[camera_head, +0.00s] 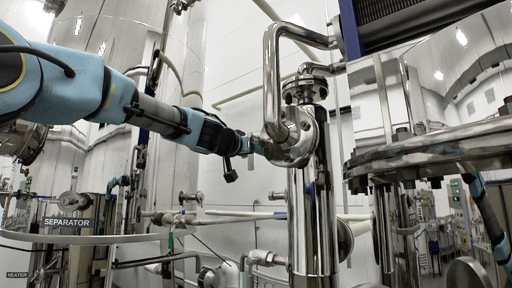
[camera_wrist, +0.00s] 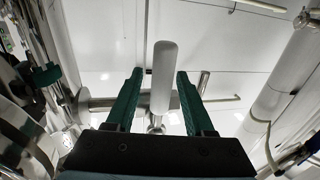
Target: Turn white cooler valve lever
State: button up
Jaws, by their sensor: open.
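The white lever (camera_wrist: 164,78) stands upright in the middle of the wrist view. Its rounded end is at the top and its lower end meets a metal stem. My gripper (camera_wrist: 159,74) has two green fingers spread apart, one on each side of the lever. A gap shows between the lever and each finger; I cannot tell how deep the lever lies between them. In the head view my gripper (camera_head: 255,147) is at the end of the blue arm, beside a steel flange that partly hides it.
A polished steel column (camera_head: 313,210) with a bent pipe (camera_head: 272,85) stands right by my gripper. A wide flanged tank rim (camera_head: 440,150) is at the right. Pipes and valves run below the arm. A label reading SEPARATOR (camera_head: 67,223) is at the left.

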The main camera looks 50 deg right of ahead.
jog(key=shift+d, duration=0.3)
jog(key=shift+c, duration=0.3)
grip_shut()
dwell(1.0)
